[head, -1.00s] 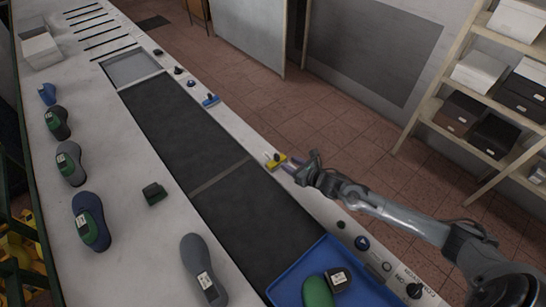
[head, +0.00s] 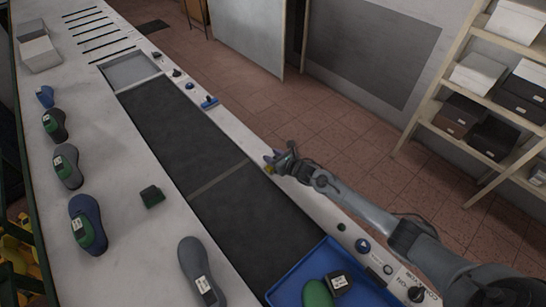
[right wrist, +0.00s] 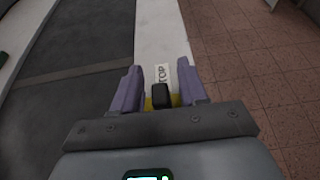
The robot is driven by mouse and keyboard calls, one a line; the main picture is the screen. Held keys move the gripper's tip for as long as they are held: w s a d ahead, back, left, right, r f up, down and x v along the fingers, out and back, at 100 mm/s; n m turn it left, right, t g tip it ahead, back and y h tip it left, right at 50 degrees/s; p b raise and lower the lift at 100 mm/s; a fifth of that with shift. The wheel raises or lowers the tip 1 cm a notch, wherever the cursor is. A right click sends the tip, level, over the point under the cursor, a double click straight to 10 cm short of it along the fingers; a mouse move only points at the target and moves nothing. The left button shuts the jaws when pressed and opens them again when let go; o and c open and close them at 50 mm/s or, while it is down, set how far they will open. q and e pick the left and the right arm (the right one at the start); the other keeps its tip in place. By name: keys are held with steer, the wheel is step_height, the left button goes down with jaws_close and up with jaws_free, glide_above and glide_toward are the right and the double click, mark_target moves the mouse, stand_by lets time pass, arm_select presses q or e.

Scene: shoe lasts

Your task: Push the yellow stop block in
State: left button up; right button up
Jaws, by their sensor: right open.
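The yellow stop block (head: 269,168) is on the white rail beside the dark conveyor belt, mostly hidden by my right gripper in the head view. In the right wrist view the yellow block (right wrist: 175,100) shows low between the fingers, with a black knob (right wrist: 160,95) on it and a white label (right wrist: 161,73) reading "TOP" just beyond. My right gripper (head: 274,158) is open. Its two purple-grey fingers (right wrist: 161,88) stand on either side of the knob, with gaps visible. I cannot tell whether they touch the block. My left gripper is not in view.
The conveyor belt (head: 180,130) beside the rail is empty along its middle. A blue stop piece (head: 209,102) sits farther along the rail. A blue tray (head: 290,290) with a green last lies at the near end. Several lasts stand on the white table at left.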

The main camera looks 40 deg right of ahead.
steer(key=shift+w, duration=0.1)
jaws_close()
stand_by(0.3)
steer(key=a, duration=0.5)
steer(key=shift+a, duration=0.25)
